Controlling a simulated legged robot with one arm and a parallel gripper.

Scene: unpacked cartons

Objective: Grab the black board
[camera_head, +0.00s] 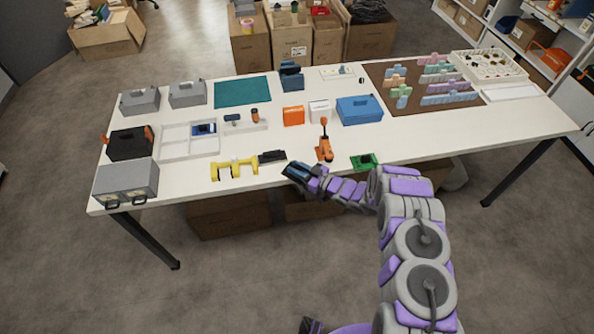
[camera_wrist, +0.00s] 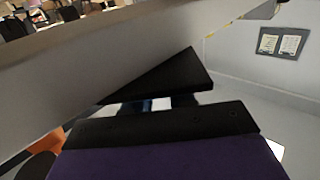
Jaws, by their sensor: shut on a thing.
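The black board (camera_head: 272,156) is a dark, narrow piece at the table's front edge, right of the yellow holder. My gripper (camera_head: 288,170) is at the table's front edge by the board's right end. In the wrist view the board shows as a flat black wedge (camera_wrist: 165,80) just beyond my gripper (camera_wrist: 160,104). My gripper is shut on the board. The dark gripper parts hide the exact contact, and I cannot tell whether the board still touches the table.
The yellow holder (camera_head: 234,169) stands left of the board. An orange tool (camera_head: 324,148) and a green board (camera_head: 364,161) are to the right. Orange and white boxes stand behind. The white table (camera_head: 440,140) has its front edge close to my arm.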

